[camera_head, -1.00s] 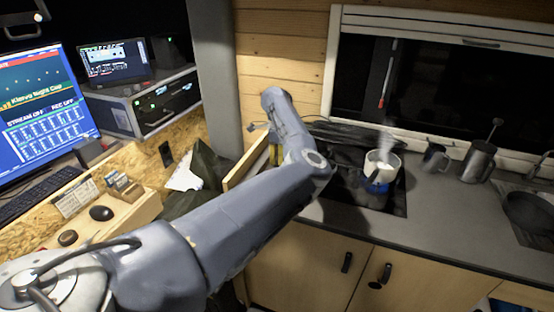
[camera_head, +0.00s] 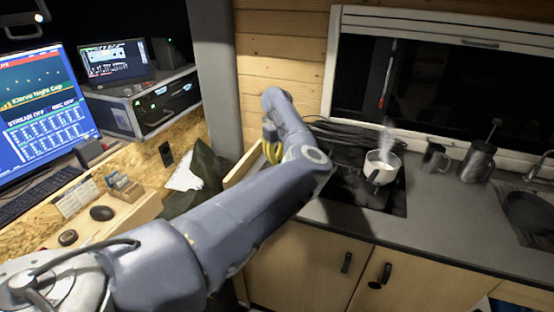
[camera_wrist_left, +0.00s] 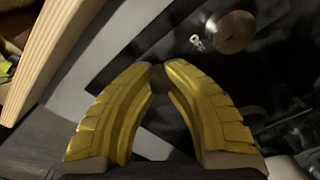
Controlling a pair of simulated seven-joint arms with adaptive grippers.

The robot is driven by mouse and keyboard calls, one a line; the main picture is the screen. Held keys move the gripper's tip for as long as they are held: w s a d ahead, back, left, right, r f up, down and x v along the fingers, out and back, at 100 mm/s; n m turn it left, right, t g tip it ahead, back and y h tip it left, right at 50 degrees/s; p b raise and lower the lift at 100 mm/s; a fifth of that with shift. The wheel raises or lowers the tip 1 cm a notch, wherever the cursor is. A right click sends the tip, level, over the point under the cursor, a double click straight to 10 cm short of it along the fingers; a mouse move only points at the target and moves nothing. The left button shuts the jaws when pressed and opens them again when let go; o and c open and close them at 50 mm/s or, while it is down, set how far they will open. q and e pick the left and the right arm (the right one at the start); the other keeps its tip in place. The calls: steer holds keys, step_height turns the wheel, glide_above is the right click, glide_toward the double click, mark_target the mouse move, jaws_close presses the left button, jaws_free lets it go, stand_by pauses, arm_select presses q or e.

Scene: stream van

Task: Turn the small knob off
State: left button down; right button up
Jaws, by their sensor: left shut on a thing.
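In the head view my left arm reaches to the left end of the stove (camera_head: 350,192), where the yellow fingers of my left gripper (camera_head: 272,150) partly show. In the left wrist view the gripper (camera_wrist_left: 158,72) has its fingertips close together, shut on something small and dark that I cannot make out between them. A round metallic knob (camera_wrist_left: 230,32) with an "OFF" label beside it is on the dark panel, ahead and to the right of the fingertips, apart from them. A white pot (camera_head: 382,168) stands on the stove, steaming, with no blue glow under it.
A wooden edge (camera_wrist_left: 52,50) runs close to the left of the gripper in the wrist view. Two metal mugs, (camera_head: 436,157) one smaller, and a sink (camera_head: 530,210) are on the right. The desk with screens is on the left.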

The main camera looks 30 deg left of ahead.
arm_select(q)
steer(key=shift+a+r+m, duration=0.1)
steer(key=shift+a+m, duration=0.1)
steer(key=shift+m, duration=0.55)
steer(key=shift+a+r+m, duration=0.1)
steer(key=shift+a+m, duration=0.05)
steer(key=shift+m, duration=0.6)
steer(key=c, duration=1.4)
jaws_free()
steer(key=shift+f, duration=0.1)
steer(key=shift+o, duration=1.2)
steer(key=shift+d, duration=0.15)
step_height(320, 180, up, 12)
